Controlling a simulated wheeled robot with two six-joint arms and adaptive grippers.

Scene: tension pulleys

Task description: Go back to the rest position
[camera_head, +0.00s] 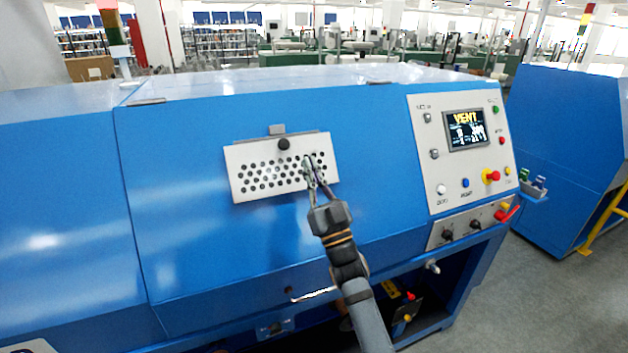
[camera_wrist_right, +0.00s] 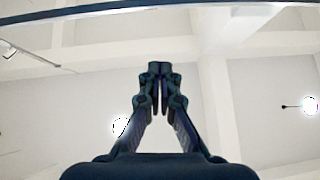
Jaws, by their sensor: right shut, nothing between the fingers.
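My right gripper (camera_head: 314,172) is raised in front of the blue machine (camera_head: 210,240), its fingertips over the right part of a perforated white panel (camera_head: 240,187) in the head view. I cannot tell whether it touches the panel. In the right wrist view the right gripper (camera_wrist_right: 158,70) has its fingertips together with nothing between them, against the pale ceiling. My left gripper is not in view.
A control panel (camera_head: 424,178) with a lit screen (camera_head: 466,131), buttons and a red-handled switch is right of the gripper. A second blue machine (camera_head: 568,160) stands at the far right. Grey floor (camera_head: 500,290) lies open between them.

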